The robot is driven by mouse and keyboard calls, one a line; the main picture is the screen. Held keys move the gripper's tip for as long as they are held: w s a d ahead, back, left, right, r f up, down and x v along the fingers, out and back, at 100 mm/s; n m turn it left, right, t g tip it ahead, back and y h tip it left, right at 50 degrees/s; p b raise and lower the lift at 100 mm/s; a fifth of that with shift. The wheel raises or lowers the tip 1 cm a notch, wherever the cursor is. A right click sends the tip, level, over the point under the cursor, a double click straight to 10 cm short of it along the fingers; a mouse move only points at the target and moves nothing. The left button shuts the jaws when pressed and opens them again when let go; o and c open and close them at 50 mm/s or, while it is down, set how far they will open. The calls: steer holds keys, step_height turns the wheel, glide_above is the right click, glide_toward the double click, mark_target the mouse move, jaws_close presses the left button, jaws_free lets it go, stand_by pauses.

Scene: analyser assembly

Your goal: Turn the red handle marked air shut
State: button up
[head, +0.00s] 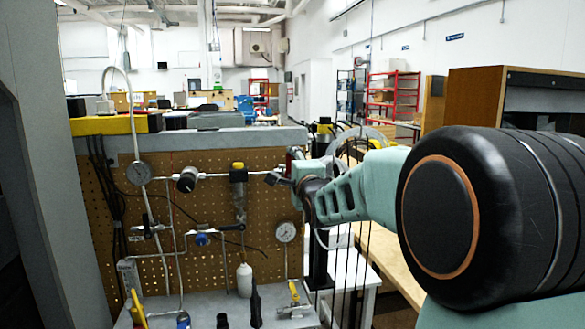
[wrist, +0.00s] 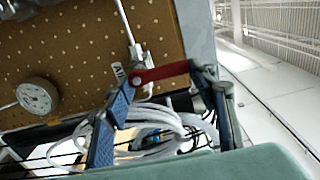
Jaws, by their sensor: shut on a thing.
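The red handle (wrist: 168,71) shows in the wrist view as a flat bar on a white pipe fitting at the pegboard's edge. A white tag (wrist: 118,72) with partly readable lettering is beside its left end. My gripper (wrist: 160,75) has its blue finger at the handle's left end and its darker finger at the right end, shut on the handle. In the head view my gripper (head: 280,178) is at the pegboard's right edge. There the handle is hard to tell apart from my gripper and wrist.
The pegboard (head: 210,212) carries pipes, a gauge (head: 140,174), a second gauge (head: 286,231) and a yellow-topped filter (head: 238,190). The second gauge also shows in the wrist view (wrist: 37,96). Coiled white tubing (wrist: 150,118) hangs below the handle, close to my fingers.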

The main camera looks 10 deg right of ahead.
steer(key=shift+r, duration=0.1)
steer(key=o, duration=1.2)
steer(key=shift+c, duration=0.2)
steer(key=s, duration=0.7)
steer(key=shift+s, duration=0.25)
